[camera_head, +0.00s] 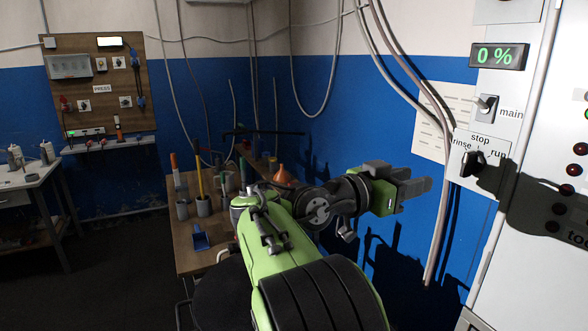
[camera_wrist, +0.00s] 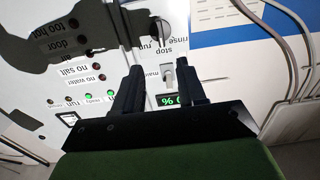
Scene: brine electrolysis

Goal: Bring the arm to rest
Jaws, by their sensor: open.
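My gripper (camera_head: 424,186) is raised at the right of the head view, pointing right toward the white control panel (camera_head: 513,194). In the wrist view my gripper (camera_wrist: 160,68) shows two dark fingers apart with nothing between them. The arm behind it is green and black and bent at the elbow. The panel's main switch (camera_head: 487,106) and stop/rinse/run knob (camera_head: 473,163) are to the right of the fingers. The fingers look clear of both, though the exact gap is hard to tell.
The panel's display (camera_head: 498,56) reads 0 %. Two lamps glow green, one here (camera_wrist: 88,94). Hoses (camera_head: 441,150) hang between arm and panel. A wooden table (camera_head: 188,258) with pots, tools and an orange funnel (camera_head: 284,176) stands behind the arm. Dark floor is open at left.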

